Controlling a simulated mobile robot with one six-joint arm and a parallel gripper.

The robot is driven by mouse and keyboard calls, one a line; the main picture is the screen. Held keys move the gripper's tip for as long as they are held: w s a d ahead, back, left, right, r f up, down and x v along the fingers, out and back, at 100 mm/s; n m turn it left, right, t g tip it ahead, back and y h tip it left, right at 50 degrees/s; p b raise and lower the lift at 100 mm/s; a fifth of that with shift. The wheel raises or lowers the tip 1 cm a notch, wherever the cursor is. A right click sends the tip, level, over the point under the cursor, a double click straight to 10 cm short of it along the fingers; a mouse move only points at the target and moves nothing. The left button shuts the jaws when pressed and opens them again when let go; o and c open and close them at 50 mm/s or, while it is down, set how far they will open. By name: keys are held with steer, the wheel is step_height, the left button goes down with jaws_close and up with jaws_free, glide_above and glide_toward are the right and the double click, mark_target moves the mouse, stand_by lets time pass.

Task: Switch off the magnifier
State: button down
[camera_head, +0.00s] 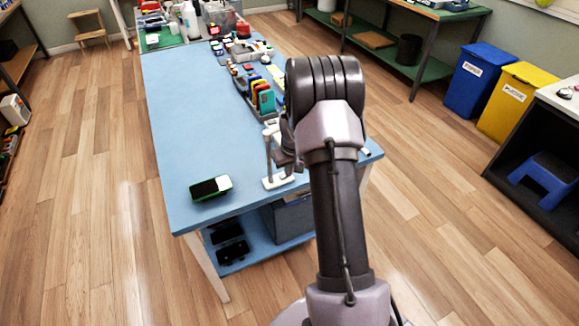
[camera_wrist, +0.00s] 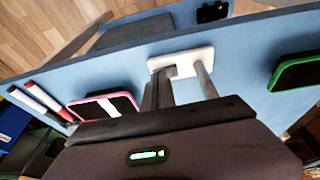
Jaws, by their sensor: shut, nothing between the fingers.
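The magnifier shows in the head view as a white base with an upright post (camera_head: 269,160) near the front end of the blue table; my arm hides its upper part. In the wrist view its white base (camera_wrist: 160,63) and grey-white post (camera_wrist: 206,84) stand just beyond my gripper. My gripper (camera_wrist: 165,76) is shut and empty, its dark fingers pointing toward the base, left of the post. I cannot tell whether they touch it. In the head view my gripper (camera_head: 286,160) is mostly behind my arm. The magnifier's lens, lamp and switch cannot be made out.
A green-edged phone (camera_head: 211,187) lies left of the magnifier on the table (camera_head: 190,130). A rack of colourful phones (camera_head: 263,98) stands farther back. The table's left middle is clear.

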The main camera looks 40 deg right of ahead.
steer(key=shift+f, duration=0.15)
steer(key=shift+d+f+b, duration=0.2)
steer(key=shift+f+b, duration=0.25)
steer(key=shift+b, duration=0.1)
steer(key=shift+s+r, duration=0.2)
steer(key=shift+r, duration=0.05)
steer(key=shift+f, duration=0.1)
steer(key=shift+a, duration=0.15)
steer(key=shift+a, duration=0.25)
steer(key=shift+w+a, duration=0.15)
steer(key=shift+a, duration=0.3)
